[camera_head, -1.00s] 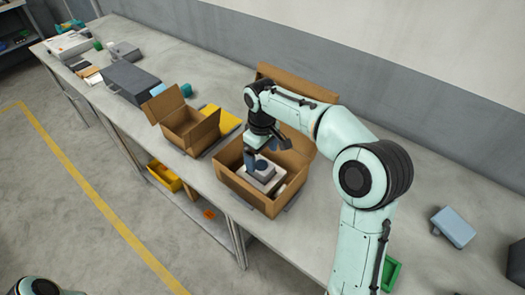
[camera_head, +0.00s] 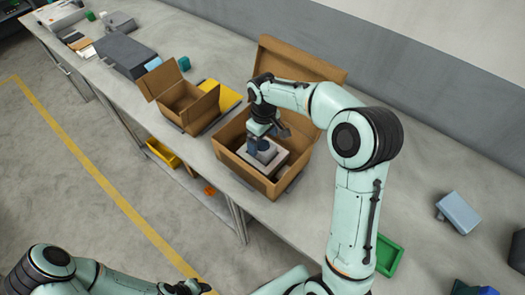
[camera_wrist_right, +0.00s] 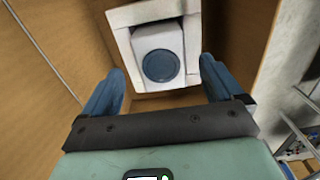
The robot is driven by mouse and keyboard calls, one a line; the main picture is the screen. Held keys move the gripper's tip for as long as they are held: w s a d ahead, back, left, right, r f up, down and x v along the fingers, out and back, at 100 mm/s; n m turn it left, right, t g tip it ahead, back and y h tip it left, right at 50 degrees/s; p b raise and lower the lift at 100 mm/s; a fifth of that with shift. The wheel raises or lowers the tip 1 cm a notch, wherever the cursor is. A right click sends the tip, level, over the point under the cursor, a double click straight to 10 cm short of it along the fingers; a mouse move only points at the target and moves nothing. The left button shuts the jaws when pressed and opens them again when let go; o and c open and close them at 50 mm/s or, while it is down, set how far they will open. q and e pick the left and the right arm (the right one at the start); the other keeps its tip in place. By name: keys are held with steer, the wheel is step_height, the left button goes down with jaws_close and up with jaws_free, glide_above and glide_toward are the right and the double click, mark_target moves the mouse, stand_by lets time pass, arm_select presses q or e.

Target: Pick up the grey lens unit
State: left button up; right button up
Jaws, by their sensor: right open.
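The grey lens unit (camera_wrist_right: 160,55) is a pale grey block with a round dark blue lens face. It sits in a white square frame inside an open cardboard box, and shows partly behind my gripper in the head view (camera_head: 267,155). My right gripper (camera_wrist_right: 160,85) is open, with its blue fingers pointing at the unit. The fingertips reach toward the near edge of the white frame, with nothing between them. In the head view the right gripper (camera_head: 257,146) is down inside the box. My left arm shows at the lower left, its gripper out of frame.
The cardboard box (camera_head: 240,172) has walls close around the right gripper and a raised flap behind. A smaller open box (camera_head: 185,103) and a yellow item (camera_head: 218,96) stand to its left. A green tray (camera_head: 388,256) and a blue-grey block (camera_head: 458,212) lie to the right.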

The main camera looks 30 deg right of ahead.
mark_target(262, 145)
step_height(262, 145, down, 5)
steer(key=shift+w+a+r, duration=0.1)
steer(key=shift+r, duration=0.05)
steer(key=c, duration=1.5)
steer(key=shift+r, duration=0.15)
